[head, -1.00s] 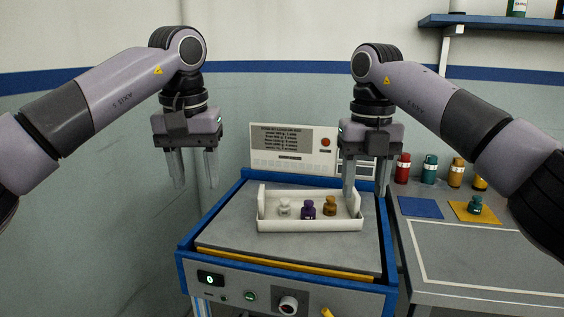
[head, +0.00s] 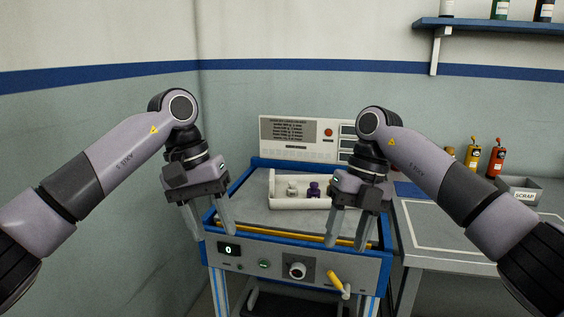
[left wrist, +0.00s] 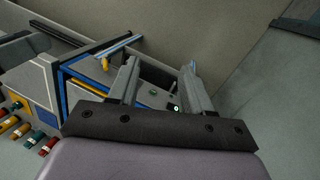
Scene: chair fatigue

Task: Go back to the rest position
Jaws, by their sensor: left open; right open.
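My left gripper (head: 210,220) is open and empty, with its fingers pointing down near the left front corner of the blue-framed machine (head: 259,162). It also shows in the left wrist view (left wrist: 160,85), with nothing between its fingers. My right gripper (head: 347,232) is open, with its fingers pointing down over the machine's right front part. No object shows between its fingers. It hides the right end of the white tray (head: 285,204).
The tray holds a white weight (head: 292,188) and a purple weight (head: 314,189). A control panel with a yellow lever (head: 337,281) faces me. On the right, a grey table (head: 450,240) bears bottles and a scrap bin (head: 521,190). A blue shelf (head: 490,25) hangs above.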

